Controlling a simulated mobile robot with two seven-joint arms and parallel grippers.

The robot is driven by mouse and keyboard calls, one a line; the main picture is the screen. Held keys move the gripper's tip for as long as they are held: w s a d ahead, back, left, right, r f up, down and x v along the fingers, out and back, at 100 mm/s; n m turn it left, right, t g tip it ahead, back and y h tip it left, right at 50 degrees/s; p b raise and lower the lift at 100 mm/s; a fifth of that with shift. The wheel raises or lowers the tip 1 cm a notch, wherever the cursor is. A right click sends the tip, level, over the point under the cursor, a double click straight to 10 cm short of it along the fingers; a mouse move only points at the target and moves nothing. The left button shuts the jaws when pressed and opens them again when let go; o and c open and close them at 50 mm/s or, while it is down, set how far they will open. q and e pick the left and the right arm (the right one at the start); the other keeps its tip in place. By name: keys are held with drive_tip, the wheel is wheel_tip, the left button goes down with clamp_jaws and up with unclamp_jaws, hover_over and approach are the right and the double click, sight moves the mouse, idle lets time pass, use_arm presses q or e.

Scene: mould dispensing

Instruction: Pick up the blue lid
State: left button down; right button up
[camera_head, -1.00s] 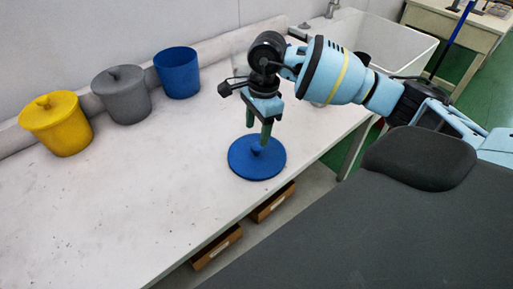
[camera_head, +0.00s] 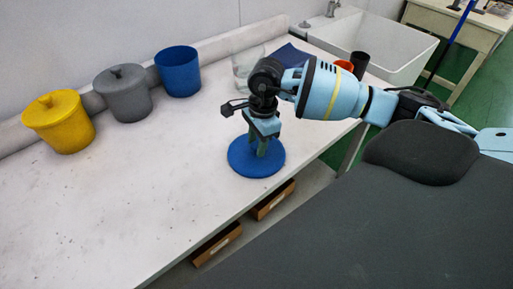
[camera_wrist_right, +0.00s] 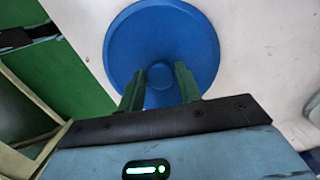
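The blue lid (camera_head: 262,167) lies flat on the white table near its front edge. In the right wrist view the round lid (camera_wrist_right: 190,40) shows with its small knob (camera_wrist_right: 160,96) in the middle. My right gripper (camera_head: 258,148) points down over the middle of the lid. In the wrist view its two green fingers (camera_wrist_right: 160,82) stand apart, one on each side of the knob, and it looks open. Whether the fingers touch the lid is hard to tell. The knob is hidden by the fingers in the head view. My left gripper is not in view.
A yellow lidded pot (camera_head: 62,128), a grey lidded pot (camera_head: 124,98) and an open blue pot (camera_head: 179,75) stand along the wall. A clear container (camera_head: 243,65) and a sink (camera_head: 405,50) are further right. The table's left and front are clear.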

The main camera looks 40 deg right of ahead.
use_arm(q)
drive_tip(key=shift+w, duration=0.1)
use_arm(e)
drive_tip(key=c, duration=0.5)
drive_tip(key=shift+r, duration=0.15)
